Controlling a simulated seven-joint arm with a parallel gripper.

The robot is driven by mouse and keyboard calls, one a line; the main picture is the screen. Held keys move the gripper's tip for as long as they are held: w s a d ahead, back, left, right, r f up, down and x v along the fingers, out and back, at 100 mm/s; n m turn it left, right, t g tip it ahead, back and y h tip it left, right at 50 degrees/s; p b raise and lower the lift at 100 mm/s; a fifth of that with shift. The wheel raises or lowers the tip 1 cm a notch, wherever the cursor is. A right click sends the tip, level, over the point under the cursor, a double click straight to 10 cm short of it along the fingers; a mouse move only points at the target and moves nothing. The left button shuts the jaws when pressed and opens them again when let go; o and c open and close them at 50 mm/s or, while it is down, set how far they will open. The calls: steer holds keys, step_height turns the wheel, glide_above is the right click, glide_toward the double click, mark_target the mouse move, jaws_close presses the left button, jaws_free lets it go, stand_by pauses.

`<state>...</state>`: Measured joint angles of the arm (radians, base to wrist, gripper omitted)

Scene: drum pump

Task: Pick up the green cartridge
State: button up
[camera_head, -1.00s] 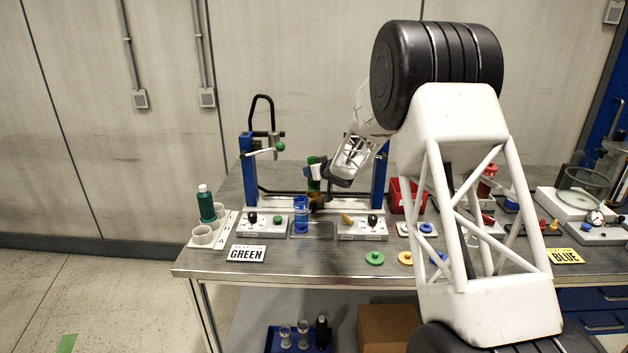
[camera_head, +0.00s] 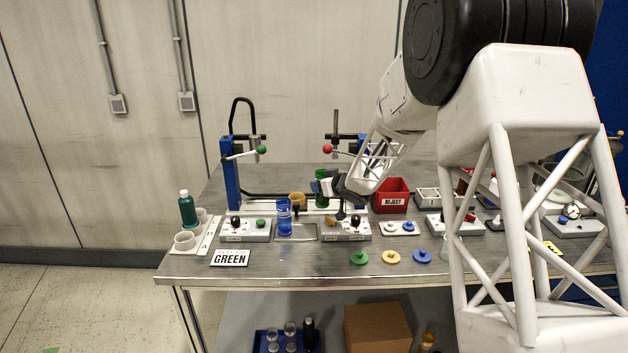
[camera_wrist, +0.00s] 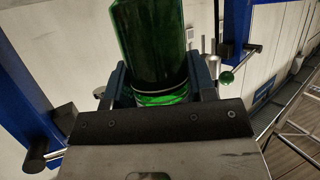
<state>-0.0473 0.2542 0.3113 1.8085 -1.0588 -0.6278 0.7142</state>
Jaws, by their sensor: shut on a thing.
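The green cartridge (camera_head: 321,197) is in my gripper (camera_head: 327,186), above the back of the bench near the right side of the blue-post stand. In the wrist view the cartridge (camera_wrist: 152,42) is a translucent green cylinder. The gripper jaws (camera_wrist: 162,88) are shut on it, one on each side. Its lower end is hidden behind the gripper body. In the head view the gripper hides part of it, and I cannot tell how far it is above the bench.
A GREEN sign (camera_head: 230,258), coloured discs (camera_head: 391,257) and a red REJECT bin (camera_head: 391,197) are nearby. Clamp handles flank the gripper.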

steer(key=shift+s+d, duration=0.85)
steer(key=shift+s, duration=0.25)
steer(key=s+a+f+n+g+y, duration=0.1)
steer(key=s+a+f+n+g, duration=0.1)
steer(key=s, duration=0.6)
steer(key=s+a+f+n+g+y, duration=0.1)
steer(key=s+a+n+g+y, duration=0.1)
steer(key=s, duration=0.6)
steer(key=shift+s+f+n+y, duration=0.25)
steer(key=shift+f+n+y, duration=0.05)
steer(key=shift+f+n, duration=0.1)
steer(key=shift+w, duration=0.1)
steer(key=w+a+f, duration=0.1)
steer(key=w+a, duration=0.2)
steer(key=w, duration=1.2)
steer(key=shift+w+f, duration=0.2)
steer(key=shift+w, duration=0.1)
steer(key=shift+a, duration=0.1)
steer(key=shift+f, duration=1.75)
steer(key=shift+f, duration=0.1)
